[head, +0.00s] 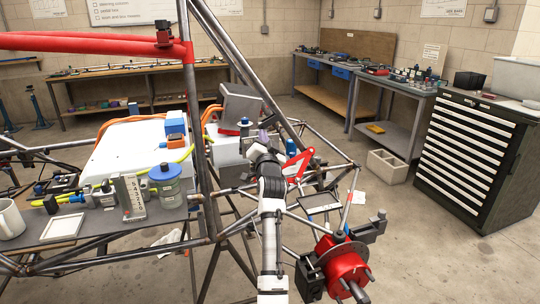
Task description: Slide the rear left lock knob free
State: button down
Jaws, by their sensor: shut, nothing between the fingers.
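My arm reaches up from the bottom centre of the head view, and my gripper (258,150) is at its far end, among the rear frame tubes. The gripper looks shut and empty; its fingertips are small and partly hidden by my own wrist. A dark grey box with a red lower edge (240,106) sits tilted on a white block (226,148), just beyond the gripper. A small purple part (264,137) and a blue cylinder (291,148) are close to the gripper's right. I cannot make out which small part is the rear left lock knob; it may be hidden.
A steel upright tube (196,120) stands left of my arm. A red triangular arm (299,163) and a red wheel hub (345,264) are on the right. A shelf with a jar (167,188) and mug (10,220) is at left.

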jog(key=a+b+v, duration=0.1)
jog(key=b+v, duration=0.1)
jog(key=v, duration=0.7)
jog(key=shift+s+d+f, duration=0.25)
jog(key=shift+d+f, duration=0.1)
jog(key=shift+f, duration=0.05)
jog(key=shift+a, duration=0.1)
